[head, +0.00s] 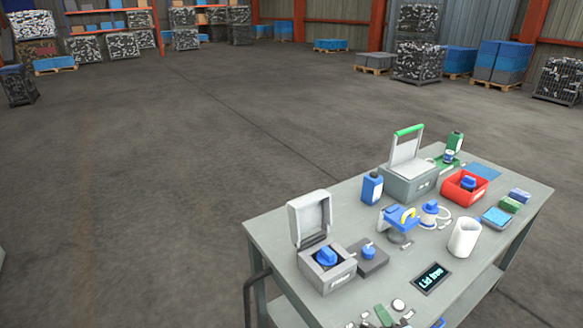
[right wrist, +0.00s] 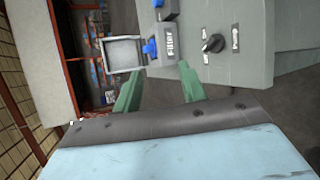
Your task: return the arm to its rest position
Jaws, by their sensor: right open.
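My right gripper (right wrist: 160,82) shows in the right wrist view, its two green fingers spread apart with nothing between them. Beyond the fingertips are a grey box with a blue knob (right wrist: 150,48) and a raised lid (right wrist: 124,53). A grey panel (right wrist: 265,30) with a black rotary knob (right wrist: 213,43) is at the upper right of that view. I cannot make out either gripper for sure in the head view. My left gripper is not in view.
In the head view a grey table (head: 275,235) at the lower right carries a lidded box (head: 338,273), a grey case (head: 408,182), a red bin (head: 480,193), a white cup (head: 464,238) and a dark sign (head: 432,278). The floor to its left is clear.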

